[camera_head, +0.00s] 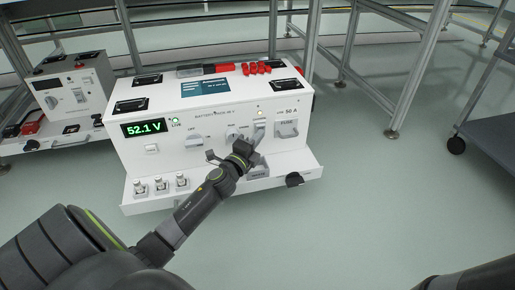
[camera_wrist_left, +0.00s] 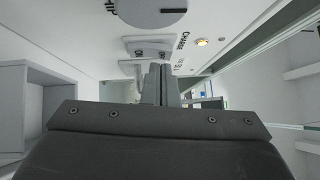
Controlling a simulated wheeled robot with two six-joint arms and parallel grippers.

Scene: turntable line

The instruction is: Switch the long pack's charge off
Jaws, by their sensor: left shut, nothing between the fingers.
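The long white battery pack (camera_head: 220,112) stands in the middle of the head view, with a green 52.1 V display (camera_head: 144,128) and a lit green lamp. Its charge switch (camera_wrist_left: 151,48) shows in the left wrist view beside the CHARGE label, with a lit amber lamp (camera_wrist_left: 202,42) next to it. My left gripper (camera_head: 256,135) is shut and empty at the pack's front, close to the charge switch. In the left wrist view its fingertips (camera_wrist_left: 160,70) are just below the switch; contact cannot be told. The switch's lever position is unclear. My right gripper is out of view.
A round knob (camera_wrist_left: 150,10) is beside the charge switch. A fuse holder (camera_head: 287,129) is to the right, and a front ledge (camera_head: 215,187) carries several small connectors. A shorter pack (camera_head: 71,92) stands at left. Metal frame legs rise behind; open floor lies right.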

